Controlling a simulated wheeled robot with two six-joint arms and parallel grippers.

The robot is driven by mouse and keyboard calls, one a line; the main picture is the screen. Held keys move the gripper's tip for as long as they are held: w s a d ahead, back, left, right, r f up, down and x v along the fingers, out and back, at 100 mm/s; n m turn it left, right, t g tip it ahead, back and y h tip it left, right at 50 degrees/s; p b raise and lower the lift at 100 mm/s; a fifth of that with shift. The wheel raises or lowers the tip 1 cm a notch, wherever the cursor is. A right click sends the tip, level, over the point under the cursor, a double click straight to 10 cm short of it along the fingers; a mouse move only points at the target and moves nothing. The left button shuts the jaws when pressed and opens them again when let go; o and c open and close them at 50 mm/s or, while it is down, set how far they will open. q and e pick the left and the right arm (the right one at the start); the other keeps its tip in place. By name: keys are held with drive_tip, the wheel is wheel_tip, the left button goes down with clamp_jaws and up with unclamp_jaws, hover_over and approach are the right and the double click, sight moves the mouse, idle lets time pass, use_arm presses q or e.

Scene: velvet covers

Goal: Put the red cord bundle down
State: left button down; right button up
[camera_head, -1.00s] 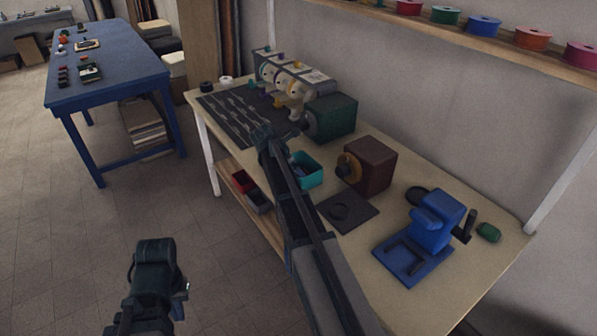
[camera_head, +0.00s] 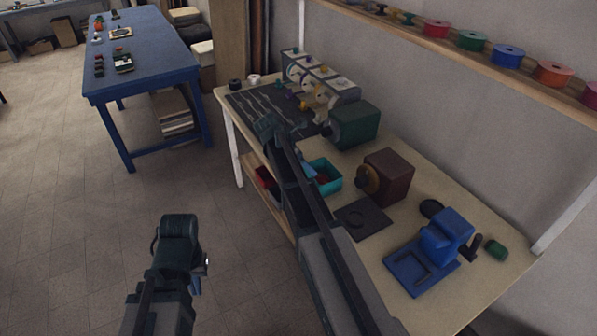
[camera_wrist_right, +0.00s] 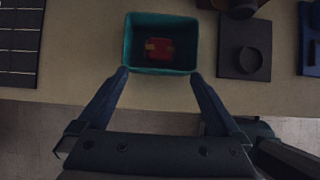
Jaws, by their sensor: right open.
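The red cord bundle (camera_wrist_right: 160,50), with a yellowish band, lies inside the teal bin (camera_wrist_right: 191,35) in the right wrist view. In the head view the teal bin (camera_head: 331,187) stands on the workbench, and a bit of red shows in it. My right gripper (camera_wrist_right: 160,76) is open and empty. Its two fingertips appear at either side of the bin's near edge, apart from the bundle. In the head view my right arm partly covers the bin. My left gripper (camera_head: 196,279) hangs over the floor, left of the bench, its fingers mostly hidden.
A dark flat plate (camera_head: 362,219) and a brown machine (camera_head: 385,177) stand right of the bin. A green machine (camera_head: 355,125) is behind it, and a dark lined mat (camera_head: 262,108) is to the left. A blue device (camera_head: 436,241) sits farther right.

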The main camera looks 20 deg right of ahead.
drive_tip(key=s+a+f+m+y, duration=0.1)
drive_tip(key=s+a+m+y, duration=0.1)
drive_tip(key=s+a+m, duration=0.5)
drive_tip(key=s+a+f+m+y, duration=0.2)
drive_tip(key=s+a+m, duration=0.6)
drive_tip(key=s+a, duration=1.2)
drive_tip(key=a+y, duration=0.1)
drive_tip(key=a, duration=0.2)
drive_tip(key=shift+a+f+g, duration=0.2)
drive_tip(key=shift+a+g, duration=0.1)
